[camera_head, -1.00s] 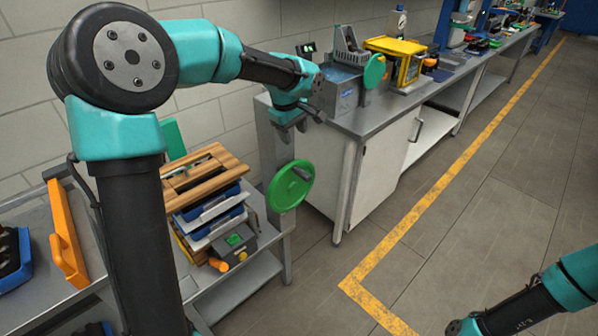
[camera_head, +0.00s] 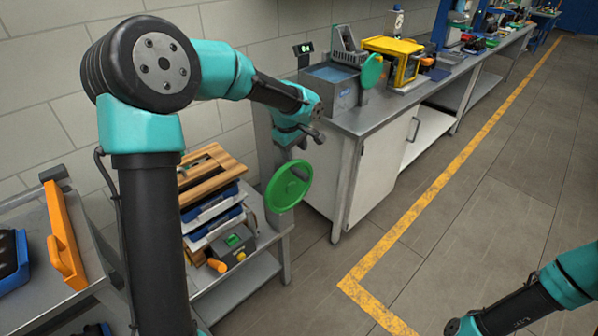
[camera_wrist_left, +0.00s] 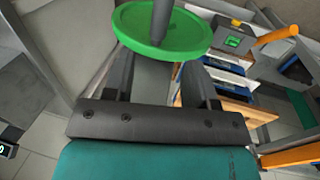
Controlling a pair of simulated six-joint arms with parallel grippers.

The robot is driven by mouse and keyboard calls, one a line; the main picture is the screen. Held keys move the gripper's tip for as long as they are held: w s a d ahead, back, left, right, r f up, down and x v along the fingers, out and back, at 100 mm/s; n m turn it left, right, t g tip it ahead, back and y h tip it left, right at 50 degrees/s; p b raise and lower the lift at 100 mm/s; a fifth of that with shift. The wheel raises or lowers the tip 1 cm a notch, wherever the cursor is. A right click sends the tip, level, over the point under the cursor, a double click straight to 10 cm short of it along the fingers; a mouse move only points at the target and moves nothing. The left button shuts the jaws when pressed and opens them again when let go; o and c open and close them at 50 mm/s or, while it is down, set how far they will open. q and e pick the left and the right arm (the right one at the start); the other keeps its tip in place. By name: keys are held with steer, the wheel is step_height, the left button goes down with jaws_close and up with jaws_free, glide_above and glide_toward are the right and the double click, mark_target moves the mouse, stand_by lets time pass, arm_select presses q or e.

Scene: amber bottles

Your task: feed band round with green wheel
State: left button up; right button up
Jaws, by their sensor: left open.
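A green wheel (camera_head: 289,186) stands at the right end of the low grey table, below my left gripper (camera_head: 294,142). In the left wrist view the wheel (camera_wrist_left: 152,32) lies just beyond the open fingers, with a grey shaft or handle rising across it. The gripper (camera_wrist_left: 158,68) is empty, and a gap shows between its fingers and the wheel in the head view. A second green wheel (camera_head: 371,71) is on the workbench machine. I cannot make out a band. My right arm shows at the lower right; its gripper is not clearly in view.
A stack of wooden boards (camera_head: 212,174) and blue trays (camera_head: 215,224) stands left of the wheel. A grey box with an orange knob (camera_head: 217,265) is in front. The workbench (camera_head: 352,124) stands behind, with a yellow case (camera_head: 394,62). The floor at right is clear.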

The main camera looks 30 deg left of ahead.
mark_target(299, 172)
arm_select(q)
steer(key=f, duration=0.3)
steer(key=w+f, duration=0.1)
steer(key=f, duration=0.5)
steer(key=shift+w+d+f, duration=0.35)
steer(key=shift+w+f, duration=0.05)
steer(key=shift+c, duration=0.2)
jaws_close()
